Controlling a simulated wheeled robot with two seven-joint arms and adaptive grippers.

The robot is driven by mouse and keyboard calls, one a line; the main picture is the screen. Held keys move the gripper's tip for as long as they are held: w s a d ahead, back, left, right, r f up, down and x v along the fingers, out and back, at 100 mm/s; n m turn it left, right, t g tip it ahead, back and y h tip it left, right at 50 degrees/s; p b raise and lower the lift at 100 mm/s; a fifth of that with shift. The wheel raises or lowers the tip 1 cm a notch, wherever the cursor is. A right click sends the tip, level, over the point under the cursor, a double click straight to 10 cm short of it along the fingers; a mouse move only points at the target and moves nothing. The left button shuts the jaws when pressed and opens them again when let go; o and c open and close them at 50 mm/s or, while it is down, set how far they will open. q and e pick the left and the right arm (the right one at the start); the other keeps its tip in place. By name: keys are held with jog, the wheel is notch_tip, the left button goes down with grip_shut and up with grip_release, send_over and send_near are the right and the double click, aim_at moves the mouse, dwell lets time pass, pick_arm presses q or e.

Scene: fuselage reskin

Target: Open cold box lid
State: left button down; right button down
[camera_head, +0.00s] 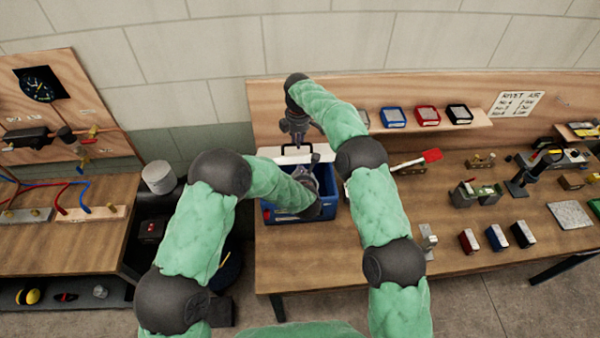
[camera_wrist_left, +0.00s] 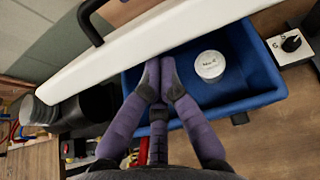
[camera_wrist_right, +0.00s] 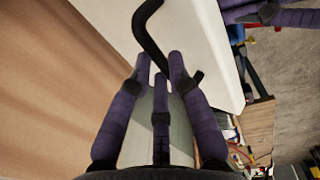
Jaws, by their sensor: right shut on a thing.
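The cold box (camera_head: 325,212) is a blue bin on the bench's left end. Its white lid (camera_head: 270,153) is raised and tilted at the back, with the inside showing. In the left wrist view the lid (camera_wrist_left: 150,48) slants above the blue box (camera_wrist_left: 262,85), and a white labelled container (camera_wrist_left: 210,65) sits inside. My right gripper (camera_wrist_right: 160,62) is shut on the lid's black handle (camera_wrist_right: 151,38), above the lid. My left gripper (camera_wrist_left: 160,72) has its fingertips together over the box opening, just under the lid's edge, and holds nothing visible. Whether it touches the lid is unclear.
A shelf (camera_head: 480,122) with several small bins runs behind the bench (camera_head: 400,222). Blocks and tools lie to the right.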

pick_arm(q)
jog(key=shift+w+r, duration=0.25)
jog(key=shift+r, duration=0.05)
pick_arm(e)
jog(key=shift+s+f, duration=0.15)
jog(key=shift+f, duration=0.5)
jog(key=c, duration=1.4)
grip_release()
jog(key=shift+o, duration=1.2)
jog(key=shift+w+f, duration=0.1)
jog(key=shift+w, duration=0.4)
pick_arm(q)
jog(key=shift+w+f, duration=0.2)
jog(key=shift+w, duration=0.2)
jog(key=shift+s, duration=0.1)
pick_arm(e)
jog(key=shift+s+r, duration=0.1)
jog(key=shift+r, duration=0.2)
